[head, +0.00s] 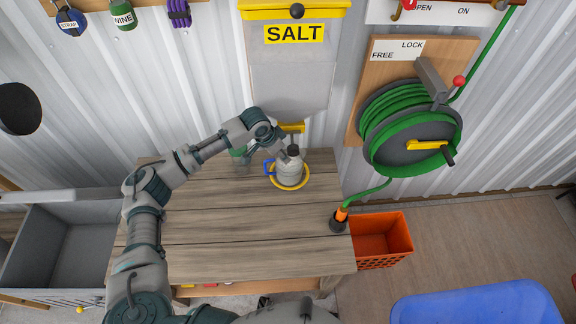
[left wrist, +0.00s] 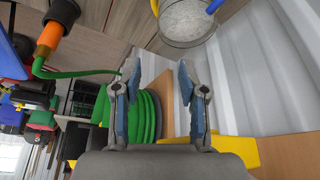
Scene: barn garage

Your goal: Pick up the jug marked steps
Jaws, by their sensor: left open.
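A pale grey jug (head: 289,172) with a black cap and a blue handle on its left side stands upright on the wooden table (head: 220,240). A yellow ring shows around its base. I cannot read any marking on it. My left gripper (head: 281,150) is close to the jug's upper left side in the head view. In the left wrist view the left gripper (left wrist: 159,75) is open with nothing between its fingers. A round grey speckled vessel (left wrist: 185,20) with yellow and blue parts is cut off at the top there. My right gripper is not in view.
A green-topped object (head: 238,152) is partly hidden behind my left arm. A yellow-lidded SALT bin (head: 290,75) hangs behind the table. A hose reel (head: 410,125) is at right, its nozzle (head: 339,217) at the table's right edge. An orange crate (head: 385,258) stands beside the table.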

